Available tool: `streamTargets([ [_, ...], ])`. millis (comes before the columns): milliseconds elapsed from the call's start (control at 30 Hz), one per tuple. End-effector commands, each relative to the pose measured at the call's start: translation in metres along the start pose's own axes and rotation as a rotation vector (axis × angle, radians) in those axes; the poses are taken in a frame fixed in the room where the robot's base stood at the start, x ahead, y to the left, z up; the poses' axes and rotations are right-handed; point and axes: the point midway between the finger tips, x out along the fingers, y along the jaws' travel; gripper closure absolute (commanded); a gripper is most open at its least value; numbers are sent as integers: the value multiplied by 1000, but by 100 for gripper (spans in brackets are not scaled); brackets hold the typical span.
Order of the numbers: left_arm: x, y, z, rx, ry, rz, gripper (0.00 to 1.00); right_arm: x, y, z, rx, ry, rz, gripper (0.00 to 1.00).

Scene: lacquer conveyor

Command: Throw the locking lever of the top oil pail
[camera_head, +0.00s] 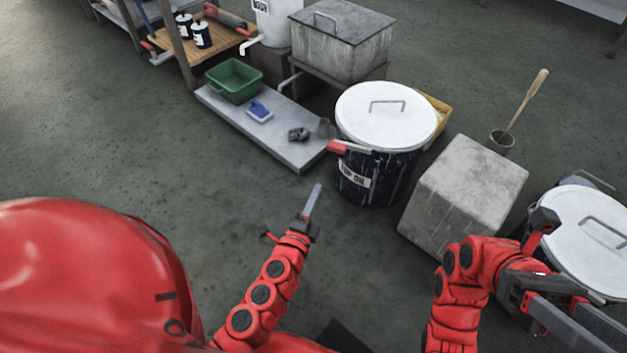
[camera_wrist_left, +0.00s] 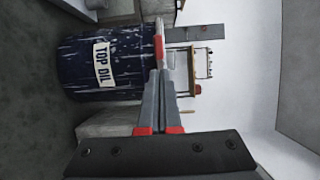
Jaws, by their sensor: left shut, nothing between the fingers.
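The top oil pail (camera_head: 372,178) is dark blue with a white lid (camera_head: 386,115) and a "TOP OIL" label; it stands upright on the floor. Its locking lever (camera_head: 348,147) has a red grip and sticks out at the rim. In the left wrist view the pail (camera_wrist_left: 100,65) lies sideways in the picture, with the red-gripped lever (camera_wrist_left: 159,42) beyond my fingertips. My left gripper (camera_head: 317,187) is shut and empty, in front of and below the lever in the head view. In the wrist view its fingertips (camera_wrist_left: 159,72) overlap the lever's lower end; contact cannot be told. My right gripper (camera_head: 590,330) is open at lower right.
A concrete block (camera_head: 465,190) stands right of the pail. Another white-lidded pail (camera_head: 590,235) is behind my right arm. A low grey platform (camera_head: 285,145) with a green bin (camera_head: 234,82) lies left. The floor in front is clear.

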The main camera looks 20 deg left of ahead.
Motion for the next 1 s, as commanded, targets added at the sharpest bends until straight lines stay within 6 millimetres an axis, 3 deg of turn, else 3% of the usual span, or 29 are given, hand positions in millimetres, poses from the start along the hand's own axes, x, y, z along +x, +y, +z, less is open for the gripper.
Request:
streamTargets([
  [233, 48, 1, 0, 2, 1, -1, 100, 8, 4, -8, 10, 63, 33, 53],
  [500, 102, 1, 0, 2, 1, -2, 100, 34, 23, -38, 55, 291, 163, 53],
  [700, 123, 2, 1, 1, -1, 1, 100, 43, 37, -59, 87, 430, 251, 53],
  [1000, 130, 1, 1, 1, -2, 3, 100, 46, 43, -66, 101, 483, 283, 53],
])
